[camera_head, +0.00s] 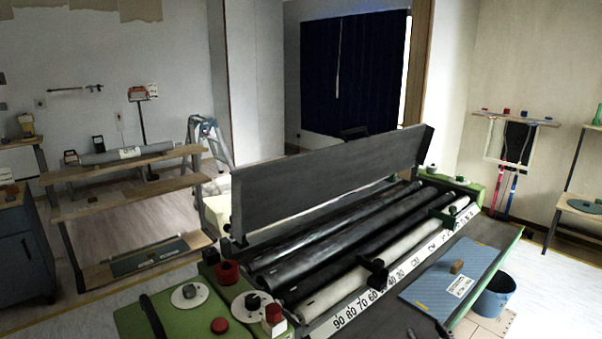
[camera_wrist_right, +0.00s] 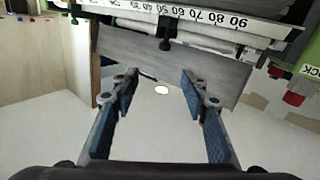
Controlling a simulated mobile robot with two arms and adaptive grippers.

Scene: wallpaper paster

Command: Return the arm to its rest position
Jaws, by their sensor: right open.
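My right gripper (camera_wrist_right: 158,84) is open in the right wrist view. Its two blue-padded fingers are apart with nothing between them. The pasting machine (camera_head: 352,262) fills the middle of the head view, with dark rollers, a raised dark cover and a numbered white scale. In the wrist view its scale (camera_wrist_right: 215,22) appears upside down beyond the fingers, and a grey panel (camera_wrist_right: 175,68) lies behind the fingertips. Only small dark tips of what seems to be my right gripper (camera_head: 427,331) show at the bottom of the head view. My left gripper is not in view.
Wooden shelves (camera_head: 130,207) and a stepladder (camera_head: 211,140) stand at left. Pale floor is open on the right.

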